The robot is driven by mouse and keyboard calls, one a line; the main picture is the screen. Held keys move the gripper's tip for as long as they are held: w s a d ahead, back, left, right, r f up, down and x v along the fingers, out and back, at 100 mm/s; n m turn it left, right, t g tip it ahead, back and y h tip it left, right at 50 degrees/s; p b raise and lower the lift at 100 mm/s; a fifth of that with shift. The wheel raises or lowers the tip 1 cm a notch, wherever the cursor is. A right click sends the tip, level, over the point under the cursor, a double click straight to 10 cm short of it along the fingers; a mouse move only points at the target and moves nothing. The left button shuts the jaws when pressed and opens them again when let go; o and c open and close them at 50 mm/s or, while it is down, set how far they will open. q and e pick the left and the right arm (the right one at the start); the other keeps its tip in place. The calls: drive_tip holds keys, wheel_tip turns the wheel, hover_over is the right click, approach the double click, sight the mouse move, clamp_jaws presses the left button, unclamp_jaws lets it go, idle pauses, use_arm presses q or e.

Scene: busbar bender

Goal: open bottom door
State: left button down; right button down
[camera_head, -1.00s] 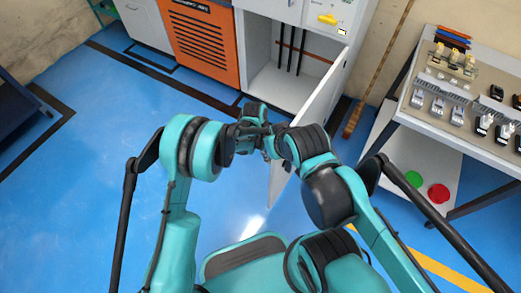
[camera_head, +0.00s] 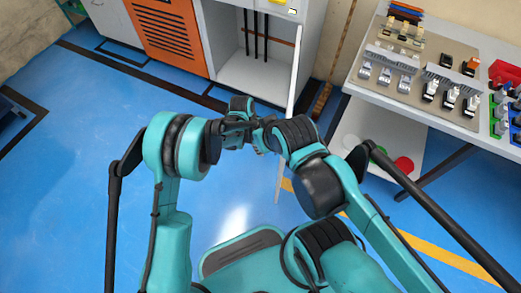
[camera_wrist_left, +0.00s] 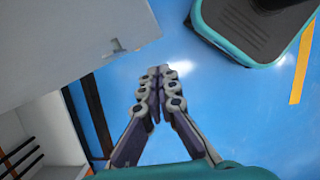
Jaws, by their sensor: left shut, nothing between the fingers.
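The white bottom door (camera_head: 297,77) of the cabinet stands open in the head view, seen nearly edge-on. My left gripper (camera_wrist_left: 158,72) is shut and empty, apart from the door in that picture. In the head view my left gripper (camera_head: 238,128) is dark and small in front of the open cabinet (camera_head: 255,80). My right gripper is mostly hidden among the arm links beside it; its jaws are unclear.
Dark vertical bars (camera_head: 256,35) stand inside the cabinet. An orange louvred panel (camera_head: 168,35) is to its left. Blue floor (camera_head: 80,150) is clear at left.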

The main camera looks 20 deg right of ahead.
use_arm(q)
drive_tip(key=w+a+r+p, duration=0.3)
drive_tip(key=a+r, duration=0.2)
drive_tip(key=r, duration=0.4)
drive_tip(key=shift+w+a+r, duration=0.15)
drive_tip(key=shift+w+r, duration=0.15)
drive_tip(key=shift+r, duration=0.05)
drive_tip(key=s+a+r+m+t, duration=0.1)
drive_tip(key=a+r+m+t, duration=0.3)
drive_tip(key=a+r, duration=1.35)
drive_tip(key=s+a+r+m+t+y, duration=0.1)
drive_tip(key=s+a+m+t, duration=0.1)
drive_tip(key=s+a, duration=0.4)
drive_tip(key=s+a+r+m+t+y, duration=0.1)
drive_tip(key=s+a+m+t, duration=0.1)
drive_tip(key=s+a, duration=0.4)
drive_tip(key=a+t, duration=0.1)
drive_tip(key=a, duration=0.4)
drive_tip(key=shift+r+m, duration=0.3)
drive_tip(key=shift+m, duration=0.1)
